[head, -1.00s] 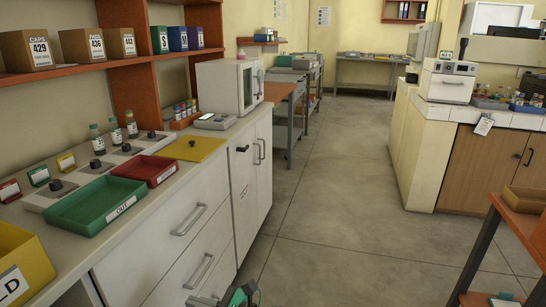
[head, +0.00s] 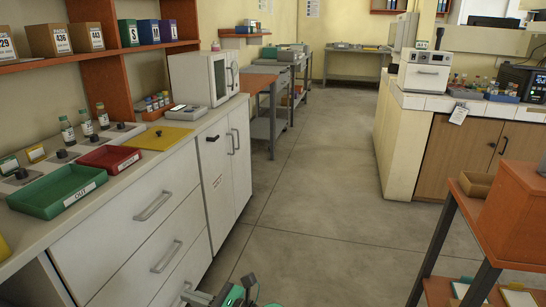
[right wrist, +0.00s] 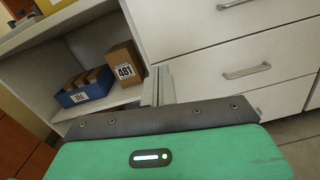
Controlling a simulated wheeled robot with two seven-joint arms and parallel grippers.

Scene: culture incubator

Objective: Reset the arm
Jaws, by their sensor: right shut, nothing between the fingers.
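My right gripper (head: 193,297) shows at the bottom edge of the head view, low in front of the white drawer cabinet (head: 150,225). Its green and dark body is partly cut off by the frame. In the right wrist view its fingers (right wrist: 158,84) are together with nothing between them, pointing toward the cabinet's open compartment and drawers. My left gripper is not in view.
The counter holds a green OUT tray (head: 58,188), a red tray (head: 110,158), a yellow mat (head: 157,137) and vials. An orange shelf unit (head: 510,220) stands at the right. A blue IN bin (right wrist: 85,92) and box 481 (right wrist: 122,65) sit in the compartment. The middle floor is clear.

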